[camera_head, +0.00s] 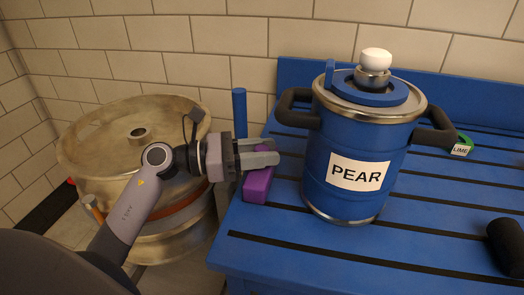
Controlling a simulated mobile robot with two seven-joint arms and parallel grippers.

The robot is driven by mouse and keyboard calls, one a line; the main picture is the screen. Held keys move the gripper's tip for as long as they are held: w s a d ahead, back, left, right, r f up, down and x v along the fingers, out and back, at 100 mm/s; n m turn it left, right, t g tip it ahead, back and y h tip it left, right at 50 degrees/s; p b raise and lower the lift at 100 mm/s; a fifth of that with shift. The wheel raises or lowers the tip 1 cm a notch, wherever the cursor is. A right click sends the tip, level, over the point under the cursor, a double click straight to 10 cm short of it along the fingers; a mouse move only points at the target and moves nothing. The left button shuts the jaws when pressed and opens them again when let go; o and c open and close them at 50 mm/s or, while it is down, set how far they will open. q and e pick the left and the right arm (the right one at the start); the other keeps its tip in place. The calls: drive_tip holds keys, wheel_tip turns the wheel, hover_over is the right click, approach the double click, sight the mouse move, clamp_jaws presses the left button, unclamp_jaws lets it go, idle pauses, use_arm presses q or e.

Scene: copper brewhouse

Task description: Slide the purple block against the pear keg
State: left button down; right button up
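The purple block (257,187) lies on the blue slatted table (262,262), near its left edge. The blue pear keg (334,205) stands upright to the right of the block, with a white PEAR label facing me. A strip of blue tabletop shows between block and keg, so they look apart. My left gripper (277,151) is over the block's far part and hides some of it. Its grey fingers point right toward the keg and are close together; I cannot tell whether they are fully shut or whether they touch the block. My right gripper is not in view.
The keg has dark side handles and a white-knobbed lid (375,60). A blue post (240,112) stands behind the gripper. A copper vessel (85,160) is at left. A green LIME-tagged thing (461,147) and a black cylinder (507,246) are at right.

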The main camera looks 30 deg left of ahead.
use_arm(q)
drive_tip(key=shift+w+d, duration=0.2)
drive_tip(key=shift+d, duration=0.55)
drive_tip(key=shift+w+d, duration=0.15)
drive_tip(key=shift+d, duration=0.55)
drive_tip(key=c, duration=0.8)
unclamp_jaws()
drive_tip(key=shift+c, duration=0.2)
drive_tip(key=v, duration=0.5)
drive_tip(key=shift+s+a+f+b, duration=0.15)
drive_tip(key=shift+s+a+b, duration=0.05)
drive_tip(key=shift+a+b, duration=0.15)
drive_tip(key=shift+s+a, duration=0.45)
drive_tip(key=shift+a, duration=0.1)
